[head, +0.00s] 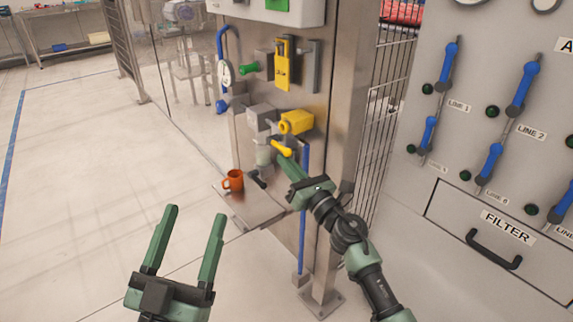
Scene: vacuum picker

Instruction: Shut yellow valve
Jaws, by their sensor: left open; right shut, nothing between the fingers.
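The yellow valve handle (283,149) is a short lever on the steel panel, just below a yellow block-shaped fitting (296,122). My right gripper (288,167) is at this handle, with its fingertips very close to it or touching; I cannot tell which. Its fingers look closed together, and the handle is not between them. The valve body behind is partly hidden by the gripper. My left gripper (186,240) is open and empty, low in the picture over the floor, well away from the panel.
An orange mug (233,180) stands on a small steel shelf (262,211) below the valve. A blue vertical pipe (303,205) runs behind my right gripper. A grey cabinet (475,170) with blue levers and a filter drawer (490,243) stands at right. The left floor is clear.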

